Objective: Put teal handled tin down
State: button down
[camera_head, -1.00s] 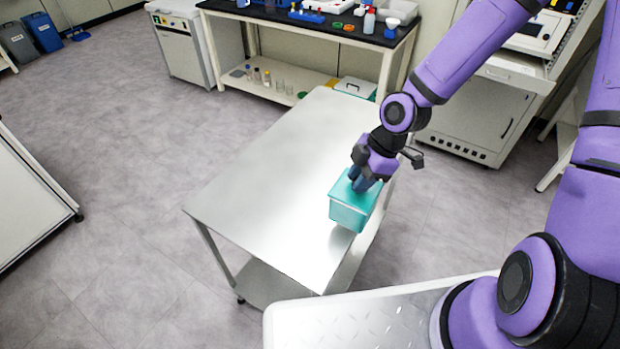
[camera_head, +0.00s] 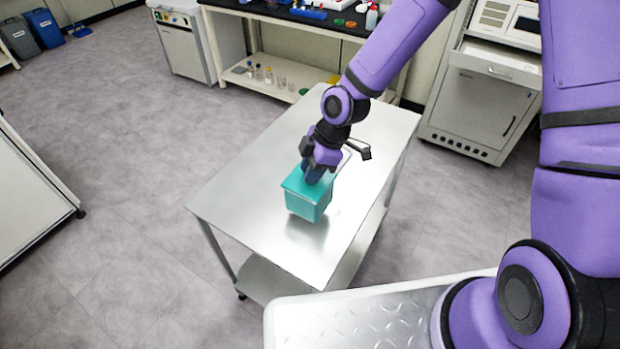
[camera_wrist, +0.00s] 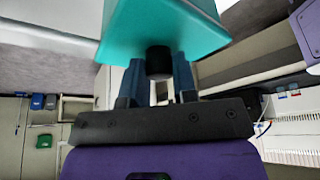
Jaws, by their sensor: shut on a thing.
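The teal tin (camera_head: 306,198) is a box with a teal lid, over the middle of the steel table (camera_head: 245,207) in the head view. My gripper (camera_head: 316,174) comes down from above and is shut on the tin's handle, which the fingers mostly hide. The tin looks slightly tilted, with a shadow on the table below it; I cannot tell for sure whether its base touches the top. In the wrist view the tin (camera_wrist: 160,28) fills the top middle, with the dark fingers (camera_wrist: 158,75) at a dark knob-like part of its lid.
The steel tabletop around the tin is clear. A black-topped bench (camera_head: 290,14) with bottles and glassware stands behind. A grey cabinet device (camera_head: 480,105) is at the back right, and a white-topped unit (camera_head: 25,215) is at the left edge.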

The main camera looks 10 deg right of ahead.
jog(key=shift+a+f, duration=0.1)
jog(key=shift+f, duration=1.8)
jog(key=c, duration=0.9)
grip_release()
jog(key=v, duration=1.2)
